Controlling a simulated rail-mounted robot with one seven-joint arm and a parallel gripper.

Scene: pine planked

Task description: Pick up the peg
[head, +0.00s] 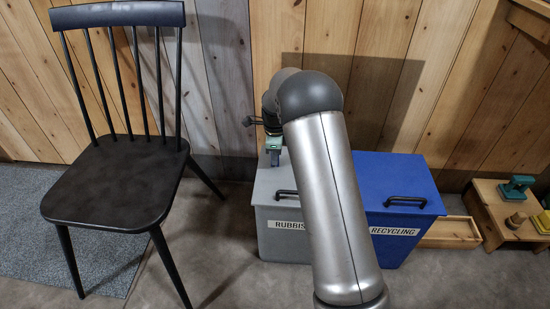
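My gripper (272,158) shows small and dark above the lid of the grey bin, partly hidden by my silver arm. A green part shows at it. I cannot tell whether its fingers are open or shut, or whether they hold anything. No peg is clearly identifiable. A small brown round piece (516,220) stands on the low wooden platform at the far right and may be the peg. My gripper is well to the left of it.
A grey rubbish bin (276,240) and a blue recycling bin (395,172) stand in the middle. A black chair (115,180) is at left. The wooden platform (492,211) also holds a green object (516,187) and a yellow-green block (543,222). A shallow wooden tray (450,240) lies beside it.

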